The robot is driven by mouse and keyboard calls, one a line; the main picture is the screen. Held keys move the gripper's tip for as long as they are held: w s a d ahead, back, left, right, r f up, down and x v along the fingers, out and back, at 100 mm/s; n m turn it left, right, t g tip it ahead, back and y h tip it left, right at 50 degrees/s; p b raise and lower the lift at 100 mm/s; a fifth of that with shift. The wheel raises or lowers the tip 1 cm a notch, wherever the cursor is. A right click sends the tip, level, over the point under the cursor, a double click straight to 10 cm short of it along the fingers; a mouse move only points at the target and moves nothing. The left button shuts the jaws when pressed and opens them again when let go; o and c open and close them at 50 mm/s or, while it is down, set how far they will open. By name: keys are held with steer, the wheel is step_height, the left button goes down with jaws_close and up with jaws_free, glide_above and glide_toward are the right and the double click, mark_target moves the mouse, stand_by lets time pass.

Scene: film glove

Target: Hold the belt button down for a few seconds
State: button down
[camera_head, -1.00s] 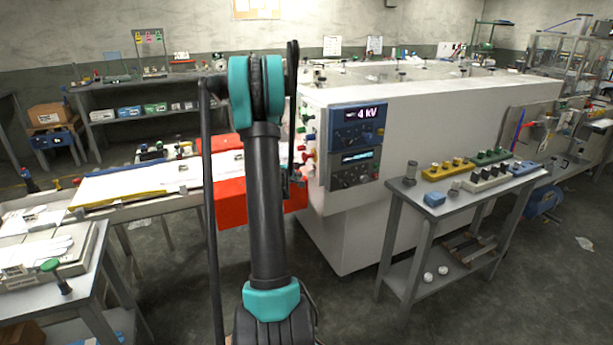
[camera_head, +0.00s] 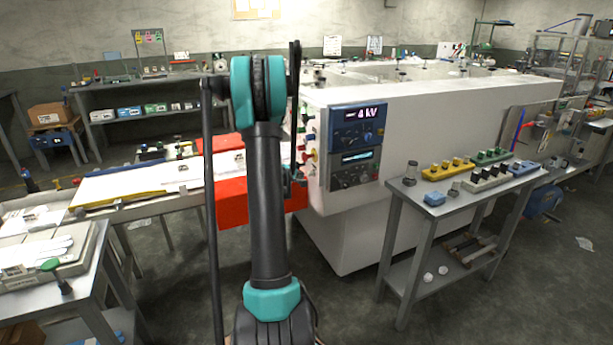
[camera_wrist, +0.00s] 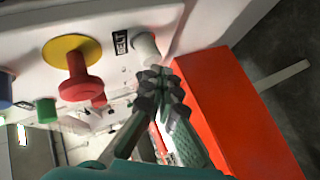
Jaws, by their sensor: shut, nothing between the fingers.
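In the wrist view, the belt button (camera_wrist: 146,46) is a pale, round, protruding knob on the white panel, beside a dark label reading BELT (camera_wrist: 120,41). My gripper (camera_wrist: 163,78) is shut and empty, its dark ridged fingertips right at the button's outer end. The tips overlap the button's edge in the picture; I cannot tell whether they touch or press it. In the head view, my arm covers part of the panel, and the belt button cannot be made out there.
A red mushroom knob on a yellow disc (camera_wrist: 69,47) sits left of the label in the wrist view, with a green knob (camera_wrist: 46,110) farther left. A red box-like block (camera_wrist: 215,110) lies right of my gripper. A side table (camera_head: 407,190) with button boxes stands right.

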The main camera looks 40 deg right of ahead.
steer(key=shift+s+d, duration=0.1)
steer(key=shift+d, duration=0.35)
stand_by(1.6)
stand_by(2.2)
steer(key=shift+w+a, duration=0.2)
steer(key=shift+a, duration=0.65)
steer(key=shift+a, duration=0.1)
steer(key=a, duration=0.2)
steer(key=w+a, duration=0.1)
steer(key=a, duration=0.1)
steer(key=shift+w+a, duration=0.1)
steer(key=shift+a, duration=0.25)
